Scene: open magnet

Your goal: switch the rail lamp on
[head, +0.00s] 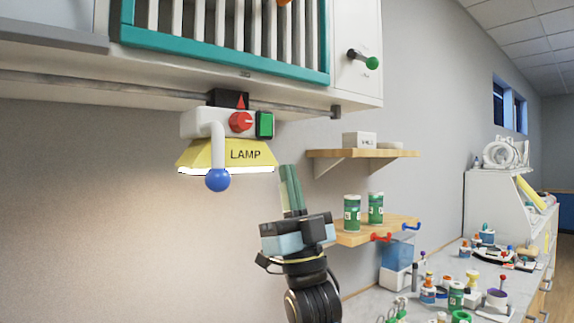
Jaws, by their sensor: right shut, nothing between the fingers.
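The rail lamp (225,155) hangs under the cabinet on a metal rail (150,88). It has a yellow shade marked LAMP and a white housing. On the housing are a red knob (241,121) and a green block like a button (265,125). A white arm with a blue ball (218,180) hangs in front of the shade. The shade's lower edge is bright white, and the wall below looks lit. My right gripper (290,182) points up, shut and empty, to the lower right of the lamp and apart from it. My left gripper is not in view.
A wooden shelf (385,153) with a white box and a lower shelf (350,238) with two green cans stand to the right. The cabinet (357,30) overhangs above. The counter at lower right is crowded with small items. The wall area left of my gripper is clear.

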